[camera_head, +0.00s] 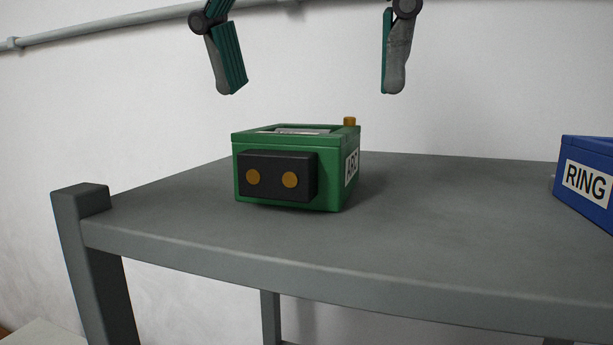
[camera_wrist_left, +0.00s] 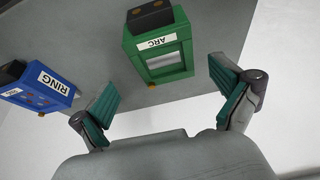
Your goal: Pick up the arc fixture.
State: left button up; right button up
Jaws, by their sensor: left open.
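The arc fixture (camera_head: 292,197) is a green box with a black block and two orange round spots on its front. An ARC label is on its right side and a small orange knob is on top. It stands upright on the grey table (camera_head: 450,225). My left gripper (camera_head: 311,90) is open and empty, its two fingers spread wide above the fixture and not touching it. In the left wrist view the arc fixture (camera_wrist_left: 158,55) lies beyond and between the open fingers of the left gripper (camera_wrist_left: 165,84). My right gripper is not in view.
A blue box labelled RING (camera_head: 588,182) stands at the right of the table; it also shows at the left of the left wrist view (camera_wrist_left: 45,88). The tabletop between the two boxes is clear. A pipe (camera_head: 110,24) runs along the white wall behind.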

aim_at(301, 130)
pick_arm(q)
jog(key=f, duration=0.3)
jog(key=w+f+p, duration=0.1)
jog(key=shift+a+f, duration=0.15)
jog(key=shift+a, duration=0.1)
jog(key=shift+w+d+f, duration=0.15)
jog(key=shift+w+f, duration=0.15)
jog(key=shift+f, duration=0.05)
jog(key=shift+s, duration=0.1)
jog(key=c, duration=1.7)
jog(key=shift+r, duration=0.1)
jog(key=shift+c, duration=0.2)
